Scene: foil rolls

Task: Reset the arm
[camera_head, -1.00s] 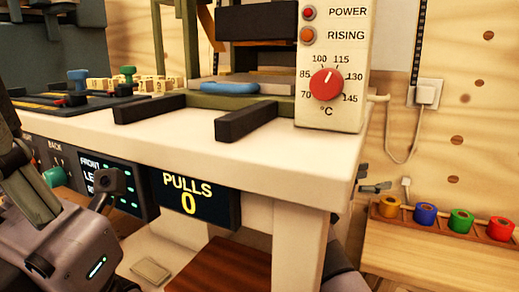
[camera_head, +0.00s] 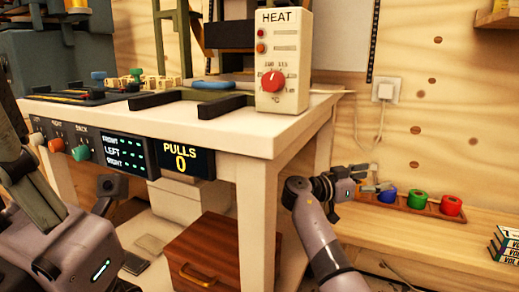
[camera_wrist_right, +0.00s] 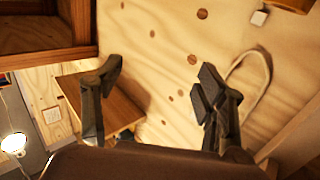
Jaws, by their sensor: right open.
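My right arm reaches up from the lower right of the head view, beside the white table's leg. Its gripper (camera_head: 376,182) is open and points right, in front of the left end of the tray of rolls. In the right wrist view the two dark fingers (camera_wrist_right: 160,82) stand wide apart, with nothing between them. My left arm fills the left edge of the head view, and its gripper's fingers cannot be made out.
A white table (camera_head: 225,125) bears a HEAT panel (camera_head: 284,62); a PULLS display (camera_head: 183,164) reads 0. A brown drawer box (camera_head: 222,255) stands below.

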